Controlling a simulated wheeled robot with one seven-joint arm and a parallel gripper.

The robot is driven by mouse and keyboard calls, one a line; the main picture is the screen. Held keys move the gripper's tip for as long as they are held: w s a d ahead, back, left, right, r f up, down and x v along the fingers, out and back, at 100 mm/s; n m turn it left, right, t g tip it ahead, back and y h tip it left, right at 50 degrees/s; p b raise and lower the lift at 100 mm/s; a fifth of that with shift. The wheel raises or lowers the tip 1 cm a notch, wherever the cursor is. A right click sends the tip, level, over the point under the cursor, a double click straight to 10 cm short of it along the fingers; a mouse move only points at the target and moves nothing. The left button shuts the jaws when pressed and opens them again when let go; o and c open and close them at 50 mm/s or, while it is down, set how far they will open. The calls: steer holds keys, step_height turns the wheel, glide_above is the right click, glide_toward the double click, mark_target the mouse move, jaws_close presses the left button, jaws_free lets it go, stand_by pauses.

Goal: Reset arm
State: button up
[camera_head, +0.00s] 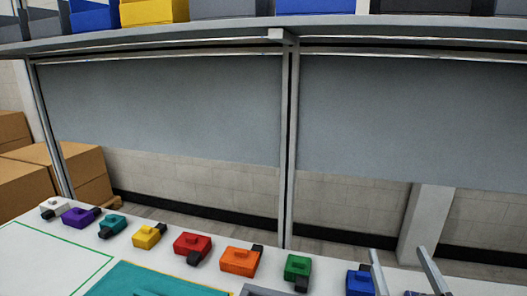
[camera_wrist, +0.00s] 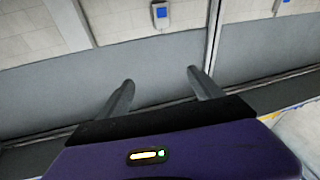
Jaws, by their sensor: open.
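My gripper (camera_head: 397,249) shows at the lower right of the head view as two grey fingers standing apart above the table. In the wrist view the same gripper (camera_wrist: 160,76) has its fingers spread with nothing between them. Beyond them are a grey panel and a pale wall. The rest of my arm is outside the head view.
A row of coloured fixtures runs along the white table, including a red one (camera_head: 192,245), an orange one (camera_head: 240,260), a green one (camera_head: 297,267) and a blue one (camera_head: 359,283) close to my gripper. A shelf (camera_head: 210,33) with bins spans the top. Cardboard boxes (camera_head: 75,170) stand left.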

steer(key=s+a+f+g, duration=0.2)
steer(key=s+f, duration=0.3)
steer(key=s, duration=0.7)
steer(key=s+a+f+g+y, duration=0.1)
steer(key=s+f, duration=0.4)
steer(key=s, duration=0.8)
steer(key=s+a+f+g, duration=0.2)
steer(key=s+f, duration=0.3)
steer(key=s, duration=0.8)
steer(key=shift+a+f+g+y, duration=0.2)
steer(key=shift+a+g+y, duration=0.1)
steer(key=shift+a+y, duration=0.1)
